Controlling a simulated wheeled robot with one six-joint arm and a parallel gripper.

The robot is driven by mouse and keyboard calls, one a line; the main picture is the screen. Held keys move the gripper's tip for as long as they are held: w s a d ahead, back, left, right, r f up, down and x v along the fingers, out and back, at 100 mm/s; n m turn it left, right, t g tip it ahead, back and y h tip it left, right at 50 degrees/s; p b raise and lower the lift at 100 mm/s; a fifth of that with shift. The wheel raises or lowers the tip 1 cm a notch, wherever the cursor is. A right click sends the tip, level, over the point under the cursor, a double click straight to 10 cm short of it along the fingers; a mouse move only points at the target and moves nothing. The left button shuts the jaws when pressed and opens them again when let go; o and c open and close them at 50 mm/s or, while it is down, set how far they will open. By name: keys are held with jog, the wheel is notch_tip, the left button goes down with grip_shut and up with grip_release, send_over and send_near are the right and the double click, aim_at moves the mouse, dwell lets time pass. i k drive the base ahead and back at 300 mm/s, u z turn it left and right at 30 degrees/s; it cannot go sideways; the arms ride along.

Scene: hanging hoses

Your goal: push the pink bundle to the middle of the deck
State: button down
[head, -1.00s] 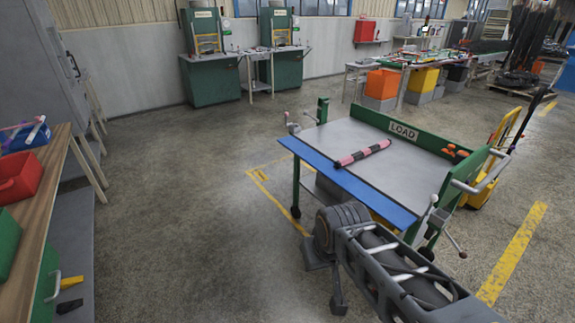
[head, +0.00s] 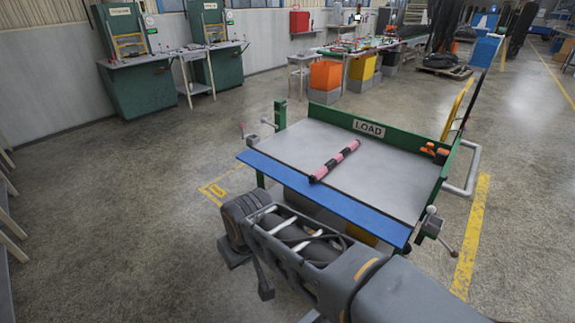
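The pink bundle (head: 335,161), a pink roll with black bands, lies slantwise on the grey deck (head: 380,184) of the cart marked LOAD. Its near end is close to the blue front edge strip, left of the deck's centre; its far end points toward the LOAD board. My arm crosses the foreground in front of the cart. Its dark end, with my gripper (head: 236,262), hangs left of and below the blue strip, apart from the bundle.
The blue strip (head: 320,197) runs along the deck's near edge. A green board (head: 335,119) stands at the back, with a green side rail and orange items (head: 436,150) at right. A clamp lever (head: 440,228) stands at the front right corner. Floor at left is clear.

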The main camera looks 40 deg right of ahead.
aim_at(315, 177)
jog(key=i, duration=3.35)
jog(key=z, duration=4.05)
